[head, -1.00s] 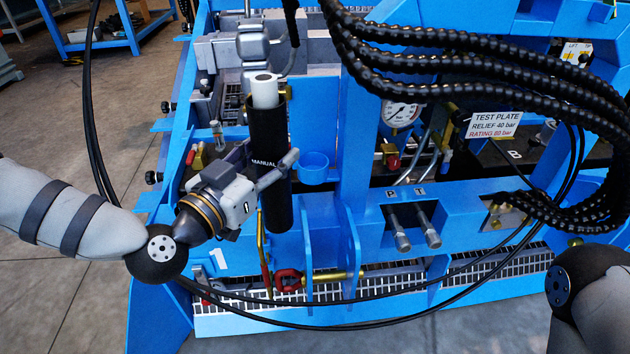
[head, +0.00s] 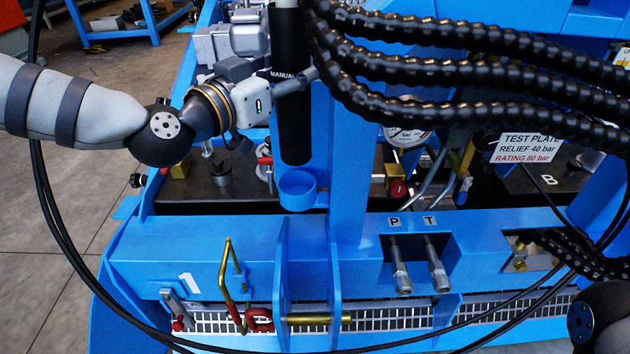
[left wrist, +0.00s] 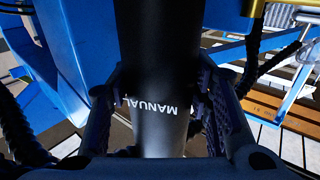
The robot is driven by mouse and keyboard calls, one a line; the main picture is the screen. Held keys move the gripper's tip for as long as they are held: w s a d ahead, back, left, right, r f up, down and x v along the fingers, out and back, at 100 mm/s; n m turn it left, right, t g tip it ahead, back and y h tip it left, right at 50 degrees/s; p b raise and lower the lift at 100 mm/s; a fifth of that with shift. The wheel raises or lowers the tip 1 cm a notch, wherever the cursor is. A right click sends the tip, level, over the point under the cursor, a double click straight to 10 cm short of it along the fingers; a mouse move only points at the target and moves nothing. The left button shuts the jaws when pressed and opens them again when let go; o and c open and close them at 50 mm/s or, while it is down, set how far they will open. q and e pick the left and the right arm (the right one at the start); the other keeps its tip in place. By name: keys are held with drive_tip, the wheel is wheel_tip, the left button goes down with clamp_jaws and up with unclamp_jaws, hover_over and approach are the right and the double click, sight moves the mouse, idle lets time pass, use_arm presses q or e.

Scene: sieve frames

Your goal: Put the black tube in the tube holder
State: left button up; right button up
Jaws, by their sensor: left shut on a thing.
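The black tube (head: 293,125) with white "MANUAL" lettering hangs upright in the head view. Its top runs up to the picture's upper edge. My left gripper (head: 292,80) is shut around its upper part from the left. In the left wrist view the tube (left wrist: 157,135) stands between the two dark fingers (left wrist: 160,95). The tube holder, a small blue cup (head: 297,192) on the blue frame, shows just below the tube's lower end in the head view, with a small gap between them. Depth between tube and cup is hard to tell. My right gripper is out of view.
Black ribbed hoses (head: 450,75) arch close to the right of the tube. A blue upright (head: 350,190) stands right of the cup. A pressure gauge (head: 405,137) and a test plate sign (head: 527,147) lie farther right. Thin black cables loop across the front.

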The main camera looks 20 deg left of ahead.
sight(284, 134)
use_arm(q)
wheel_tip(284, 134, down, 10)
drive_tip(key=shift+s+r+b, duration=0.1)
drive_tip(key=shift+r+b, duration=0.05)
drive_tip(key=shift+b, duration=1.1)
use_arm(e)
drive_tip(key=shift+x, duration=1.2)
use_arm(q)
drive_tip(key=shift+f, duration=0.2)
drive_tip(key=o, duration=1.3)
drive_tip(key=shift+c, duration=0.2)
